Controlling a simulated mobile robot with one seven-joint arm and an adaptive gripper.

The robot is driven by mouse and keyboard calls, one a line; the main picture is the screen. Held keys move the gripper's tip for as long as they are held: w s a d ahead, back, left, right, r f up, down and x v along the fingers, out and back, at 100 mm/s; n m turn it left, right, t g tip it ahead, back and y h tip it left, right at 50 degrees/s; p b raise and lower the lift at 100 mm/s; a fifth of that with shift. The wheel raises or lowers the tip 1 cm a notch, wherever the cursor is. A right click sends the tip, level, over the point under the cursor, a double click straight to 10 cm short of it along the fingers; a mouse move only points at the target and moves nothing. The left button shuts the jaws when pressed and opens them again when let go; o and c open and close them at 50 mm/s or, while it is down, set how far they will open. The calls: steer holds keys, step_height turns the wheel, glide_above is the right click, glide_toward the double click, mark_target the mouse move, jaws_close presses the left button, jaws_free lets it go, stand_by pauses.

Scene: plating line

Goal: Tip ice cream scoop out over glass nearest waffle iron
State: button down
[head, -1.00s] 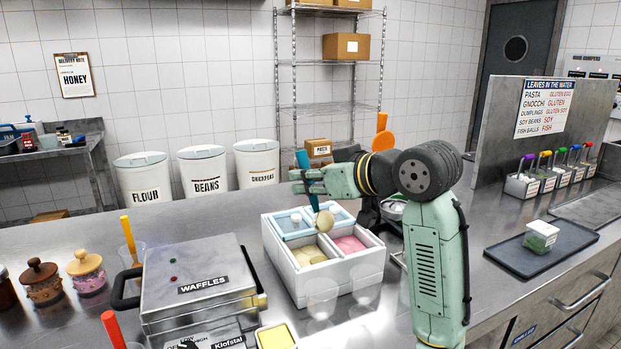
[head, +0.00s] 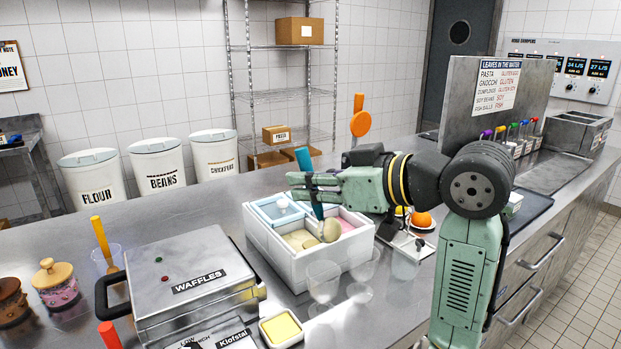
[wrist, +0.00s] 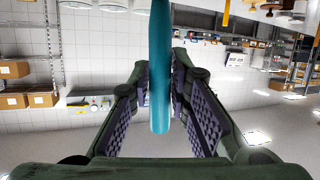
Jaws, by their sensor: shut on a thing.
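My gripper (head: 308,187) is shut on the teal handle of the ice cream scoop (head: 304,162). In the wrist view the handle (wrist: 160,95) stands between the two ridged finger pads. The scoop is nearly upright, its round end (head: 328,230) low and showing a pale beige mass, over the white ice cream box (head: 283,268) near the pink compartment. Two clear glasses stand in front of the box: the glass nearest the waffle iron (head: 323,281) and another to its right (head: 363,274). The grey waffle iron (head: 190,285) is left of them. The glasses' contents are hard to see.
Jars (head: 57,284) and a cup with a yellow-handled tool (head: 102,245) stand at left. An orange fruit (head: 422,220) lies right of the box. Bare counter shows behind the waffle iron.

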mark_target(323, 219)
steer(key=shift+f+b, duration=2.05)
steer(key=shift+f, duration=0.55)
steer(key=d+y+b, duration=0.1)
steer(key=b, duration=0.1)
steer(key=s+d+t+y+b, duration=0.1)
steer(key=b, duration=0.1)
steer(key=shift+r+m, duration=0.1)
steer(key=shift+m, duration=0.2)
steer(key=d+t+y+b, duration=0.1)
steer(key=b, duration=0.2)
steer(key=s+d+m+t+y+b, duration=0.1)
steer(key=t+y+b, duration=0.1)
steer(key=b, duration=0.2)
steer(key=d+f+t+y+b, duration=0.1)
steer(key=d+y+b, duration=0.1)
steer(key=b, duration=0.1)
steer(key=shift+s+d+m+t+b, duration=0.1)
steer(key=shift+s+m+t+b, duration=0.25)
steer(key=shift+s+m+t, duration=0.05)
steer(key=shift+r+y, duration=0.1)
steer(key=shift+y, duration=0.2)
step_height(323, 219, up, 6)
steer(key=p, duration=0.4)
